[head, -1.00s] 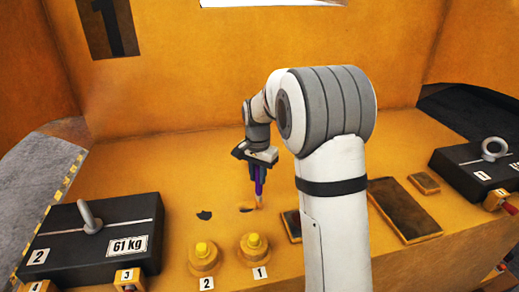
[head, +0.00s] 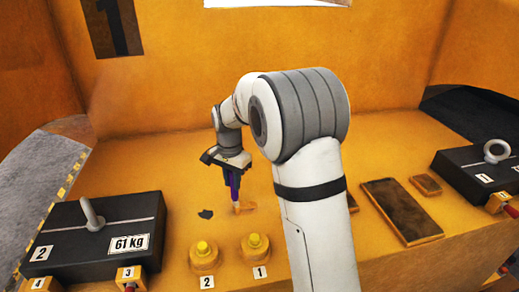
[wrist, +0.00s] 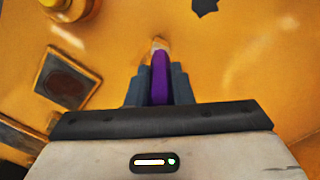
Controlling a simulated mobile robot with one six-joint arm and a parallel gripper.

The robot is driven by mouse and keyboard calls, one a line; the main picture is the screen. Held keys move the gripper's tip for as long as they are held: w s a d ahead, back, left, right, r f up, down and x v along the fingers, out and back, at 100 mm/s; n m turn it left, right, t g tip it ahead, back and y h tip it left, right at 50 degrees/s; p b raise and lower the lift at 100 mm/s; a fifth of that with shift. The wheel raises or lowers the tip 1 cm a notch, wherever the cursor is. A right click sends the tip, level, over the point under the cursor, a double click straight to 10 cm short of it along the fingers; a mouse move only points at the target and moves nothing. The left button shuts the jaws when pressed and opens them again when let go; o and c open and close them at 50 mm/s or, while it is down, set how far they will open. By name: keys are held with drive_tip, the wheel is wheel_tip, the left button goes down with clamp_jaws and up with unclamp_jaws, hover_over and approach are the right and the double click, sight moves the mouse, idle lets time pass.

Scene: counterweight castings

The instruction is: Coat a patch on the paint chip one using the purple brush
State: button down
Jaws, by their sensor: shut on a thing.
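My gripper (head: 231,172) is shut on the purple brush (head: 234,188), which points down at the orange deck. In the wrist view the brush (wrist: 160,78) stands between the fingers, with its pale bristles forward. The bristle tip is at paint chip one, behind the fixture labelled 1. A lighter orange patch (head: 247,207) shows there beside the bristles, with no dark bare metal visible. Whether the bristles touch the surface I cannot tell. The dark chip (head: 205,214) behind the fixture labelled 2 lies to the left; it also shows in the wrist view (wrist: 205,6).
Yellow-topped fixtures 1 (head: 255,249) and 2 (head: 204,258) stand in front of the chips. A black 61 kg casting (head: 90,240) with an eyebolt is at left. Dark framed plates (head: 401,209) lie right of my arm. The deck behind the chips is clear.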

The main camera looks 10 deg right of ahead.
drive_tip(key=shift+d, duration=4.3)
wheel_tip(320, 180, up, 8)
drive_tip(key=p, duration=0.5)
drive_tip(key=shift+s, duration=0.25)
